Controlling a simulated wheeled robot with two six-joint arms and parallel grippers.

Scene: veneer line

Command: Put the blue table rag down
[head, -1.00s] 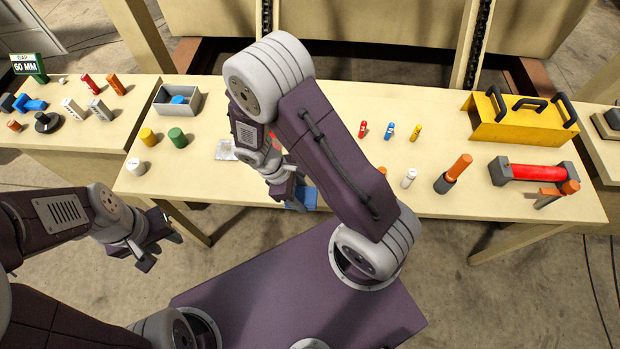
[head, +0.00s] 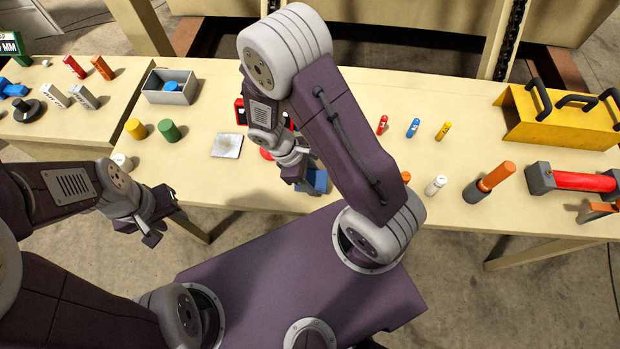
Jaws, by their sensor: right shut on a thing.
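The blue table rag (head: 317,182) shows at the front edge of the middle table, partly hidden by my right gripper and forearm. My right gripper (head: 299,183) is shut on it, with the jaws pointing down near that edge. I cannot tell whether the rag touches the tabletop. My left gripper (head: 158,222) is empty, its fingers apart, in front of the table and to the left.
The middle table (head: 220,185) has clear surface left of my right gripper. A metal plate (head: 227,145), green cylinder (head: 169,131), yellow cylinder (head: 136,128) and grey bin (head: 170,87) stand there. On the right are a white bottle (head: 436,185) and a yellow toolbox (head: 560,115).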

